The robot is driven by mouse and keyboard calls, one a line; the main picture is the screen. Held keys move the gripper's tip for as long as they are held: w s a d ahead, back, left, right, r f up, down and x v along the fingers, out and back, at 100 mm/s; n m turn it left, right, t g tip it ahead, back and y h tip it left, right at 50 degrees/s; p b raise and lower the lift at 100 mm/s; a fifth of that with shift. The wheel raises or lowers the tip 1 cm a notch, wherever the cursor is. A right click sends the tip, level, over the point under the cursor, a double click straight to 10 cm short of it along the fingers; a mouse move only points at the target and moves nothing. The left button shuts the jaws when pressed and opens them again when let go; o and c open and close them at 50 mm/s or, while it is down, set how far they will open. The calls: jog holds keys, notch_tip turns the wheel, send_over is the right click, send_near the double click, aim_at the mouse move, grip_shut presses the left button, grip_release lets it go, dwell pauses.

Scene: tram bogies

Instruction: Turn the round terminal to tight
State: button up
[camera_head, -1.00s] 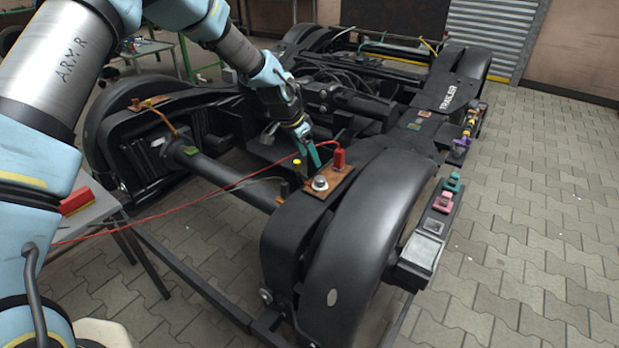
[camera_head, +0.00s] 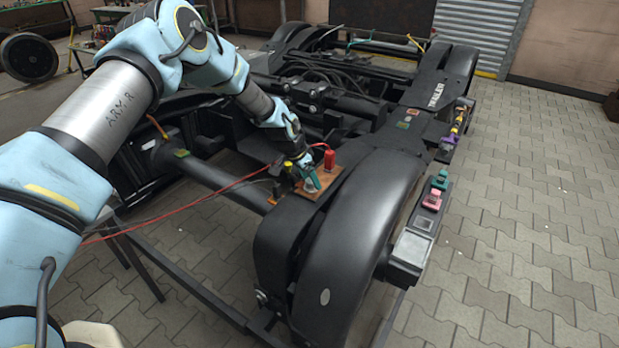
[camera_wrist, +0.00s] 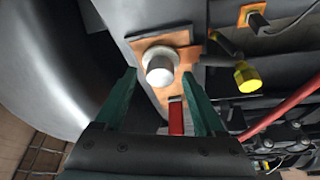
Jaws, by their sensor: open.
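The round terminal (camera_wrist: 159,66) is a pale metal knob on an orange-brown plate (camera_wrist: 180,56) in the wrist view. The plate also shows on top of the near bogie end in the head view (camera_head: 325,182). My gripper (camera_wrist: 159,74) is open, its two teal fingers apart, with the terminal between and just past their tips in the picture. I see no finger touching it, but depth is hard to judge. In the head view my gripper (camera_head: 309,179) is over the plate and mostly hides the terminal.
A red plug (camera_head: 330,159) with a red cable stands on the plate close to my gripper; it shows between the fingers in the wrist view (camera_wrist: 176,117). A yellow-capped part (camera_wrist: 247,78) is to the right there. A large black wheel cover (camera_head: 350,230) is beside the plate.

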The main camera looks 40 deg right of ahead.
jog(key=shift+c, duration=0.4)
grip_shut()
jog(key=shift+w+f+m+b, duration=0.15)
jog(key=shift+m+b, duration=0.15)
jog(key=shift+b, duration=0.3)
jog(key=shift+m+b, duration=0.3)
jog(key=shift+b, duration=0.15)
jog(key=m+g+b, duration=0.1)
jog(key=m+b, duration=0.1)
jog(key=b, duration=0.1)
jog(key=shift+f, duration=0.15)
jog(key=m+g+y+b, duration=0.1)
jog(key=m+b, duration=0.2)
jog(key=shift+m, duration=0.3)
jog(key=shift+w+d+r+m+g+y+b, duration=0.1)
jog(key=shift+r+m+g+y+b, duration=0.15)
jog(key=shift+m+b, duration=0.4)
jog(key=shift+r+m+g+y+b, duration=0.15)
jog(key=shift+m+g+b, duration=0.2)
jog(key=shift+m+b, duration=0.3)
jog(key=shift+f+m, duration=0.1)
jog(key=shift+m, duration=0.2)
